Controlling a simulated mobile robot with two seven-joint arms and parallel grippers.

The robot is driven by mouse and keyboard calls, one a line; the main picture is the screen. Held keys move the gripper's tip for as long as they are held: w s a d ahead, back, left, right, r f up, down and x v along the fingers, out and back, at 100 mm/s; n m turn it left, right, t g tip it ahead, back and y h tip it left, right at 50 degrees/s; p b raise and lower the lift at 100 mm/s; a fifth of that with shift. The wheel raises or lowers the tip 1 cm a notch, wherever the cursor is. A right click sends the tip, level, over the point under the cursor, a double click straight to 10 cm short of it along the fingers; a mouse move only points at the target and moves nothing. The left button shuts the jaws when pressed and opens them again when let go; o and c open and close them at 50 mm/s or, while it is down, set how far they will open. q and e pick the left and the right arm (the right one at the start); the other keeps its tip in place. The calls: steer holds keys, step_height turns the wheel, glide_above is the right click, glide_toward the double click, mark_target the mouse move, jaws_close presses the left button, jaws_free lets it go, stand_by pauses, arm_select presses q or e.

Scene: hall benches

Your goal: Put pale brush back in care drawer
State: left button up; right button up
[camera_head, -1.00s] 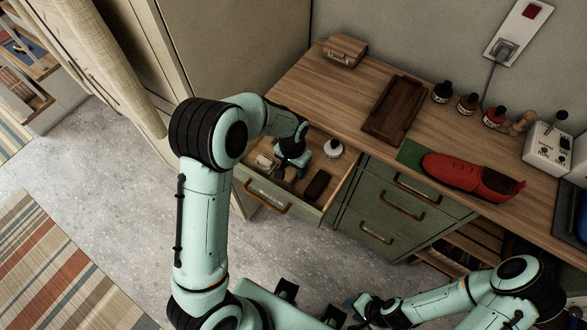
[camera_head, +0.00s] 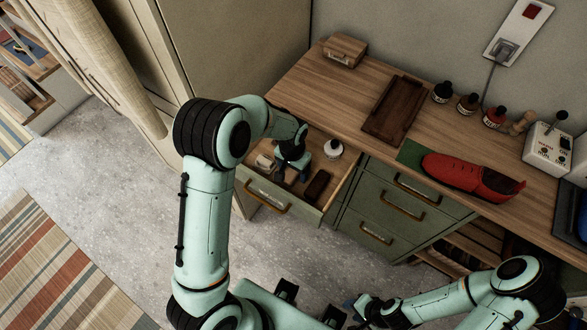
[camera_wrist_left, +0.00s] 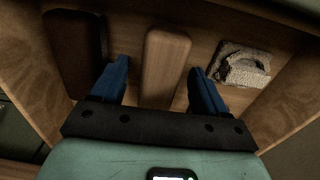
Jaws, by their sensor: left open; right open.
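The pale brush (camera_wrist_left: 166,68), a smooth light-wood block, lies in the open care drawer (camera_head: 277,193), as the left wrist view shows. My left gripper (camera_head: 292,174) reaches down into the drawer. In the left wrist view, its blue fingers (camera_wrist_left: 158,84) are open on either side of the pale brush, with gaps between them and it. In the head view the gripper mostly hides this brush. My right gripper (camera_head: 352,312) is low in the head view, away from the drawer, and open.
A dark brush (camera_head: 317,186) and a folded cloth (camera_wrist_left: 243,66) flank the pale brush in the drawer. A white-bodied jar (camera_head: 333,149) stands near its back. On the bench above are a dark wooden tray (camera_head: 396,110), several bottles and a red shoe (camera_head: 470,177).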

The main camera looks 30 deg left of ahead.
arm_select(q)
step_height(320, 180, up, 12)
steer(key=shift+p, duration=0.4)
steer(key=shift+f, duration=0.1)
stand_by(0.3)
